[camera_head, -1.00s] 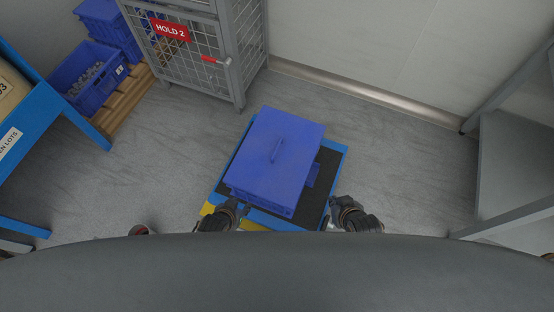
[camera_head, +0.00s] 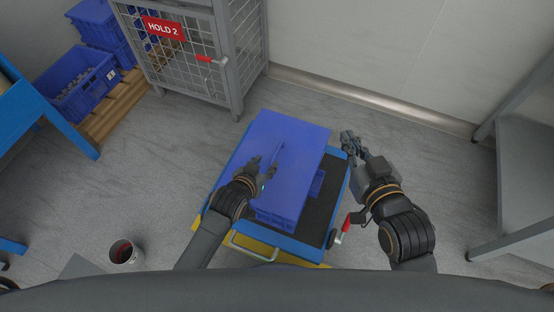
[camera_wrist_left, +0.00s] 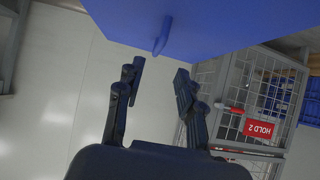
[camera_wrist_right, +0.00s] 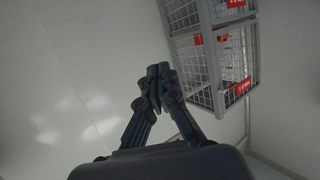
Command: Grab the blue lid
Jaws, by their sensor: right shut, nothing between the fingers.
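The blue lid (camera_head: 290,150) lies flat on a blue crate (camera_head: 275,218), which stands on a low cart. A thin raised handle (camera_head: 279,153) is at the middle of the lid. My left gripper (camera_head: 262,165) is over the lid's left part, close to the handle. In the left wrist view the lid (camera_wrist_left: 215,22) and its handle (camera_wrist_left: 162,36) are just beyond the open, empty fingers (camera_wrist_left: 158,80). My right gripper (camera_head: 352,145) is shut and empty, to the right of the lid. The right wrist view shows its fingertips together (camera_wrist_right: 158,75).
The cart (camera_head: 322,215) has a black deck and a red lever (camera_head: 345,226). A wire cage (camera_head: 190,60) marked HOLD 2 stands behind, beside blue bins (camera_head: 85,90) on a pallet. A grey bench (camera_head: 515,180) is at right.

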